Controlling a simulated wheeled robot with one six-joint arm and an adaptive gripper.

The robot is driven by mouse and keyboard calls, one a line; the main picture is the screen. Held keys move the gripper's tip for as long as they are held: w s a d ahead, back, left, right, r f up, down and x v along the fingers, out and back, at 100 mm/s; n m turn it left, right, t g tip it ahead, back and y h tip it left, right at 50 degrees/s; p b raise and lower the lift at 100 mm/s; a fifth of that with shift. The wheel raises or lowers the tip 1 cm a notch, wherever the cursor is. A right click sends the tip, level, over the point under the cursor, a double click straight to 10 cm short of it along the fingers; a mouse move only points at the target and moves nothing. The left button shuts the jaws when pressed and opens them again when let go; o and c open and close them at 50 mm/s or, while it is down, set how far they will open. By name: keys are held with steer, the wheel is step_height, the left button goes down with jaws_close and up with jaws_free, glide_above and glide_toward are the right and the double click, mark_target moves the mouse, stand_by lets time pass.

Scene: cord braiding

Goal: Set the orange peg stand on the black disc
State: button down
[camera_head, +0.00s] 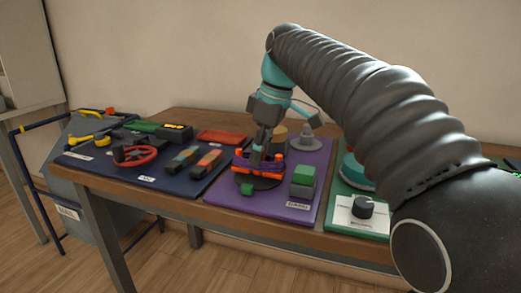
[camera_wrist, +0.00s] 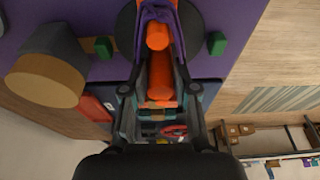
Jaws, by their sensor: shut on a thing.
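The orange peg stand (camera_head: 243,166) is a low bar with upright pegs and purple cord (camera_wrist: 158,12) wound about it. My gripper (camera_head: 262,153) is shut on it from above. In the wrist view the stand's orange pegs (camera_wrist: 157,36) show between the two fingers of my gripper (camera_wrist: 160,92). The black disc (camera_head: 262,183) lies on the purple mat directly below the stand, and its edge shows on both sides of the stand in the wrist view (camera_wrist: 127,25). Whether the stand touches the disc or hovers just above it, I cannot tell.
Green blocks (camera_head: 247,190) (camera_head: 303,176) stand beside the disc on the purple mat (camera_head: 290,213). A wooden cylinder (camera_wrist: 42,80) and a grey cone-shaped piece (camera_head: 306,138) are behind. The blue mat with a red wheel (camera_head: 135,156) lies left, a dial box (camera_head: 362,208) right.

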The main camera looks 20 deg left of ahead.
steer(key=shift+f, duration=0.45)
steer(key=c, duration=0.8)
jaws_free()
steer(key=shift+a+p+v, duration=0.2)
steer(key=shift+p+v, duration=0.25)
steer(key=shift+v, duration=0.35)
steer(key=shift+a+p+v, duration=0.2)
steer(key=shift+p+v, duration=0.25)
steer(key=shift+v, duration=0.3)
steer(key=shift+a+v, duration=0.2)
steer(key=shift+v, duration=0.6)
steer(key=shift+a+v, duration=0.2)
steer(key=shift+v, duration=0.65)
steer(key=shift+a+v, duration=0.2)
steer(key=shift+v, duration=0.6)
steer(key=shift+r, duration=0.15)
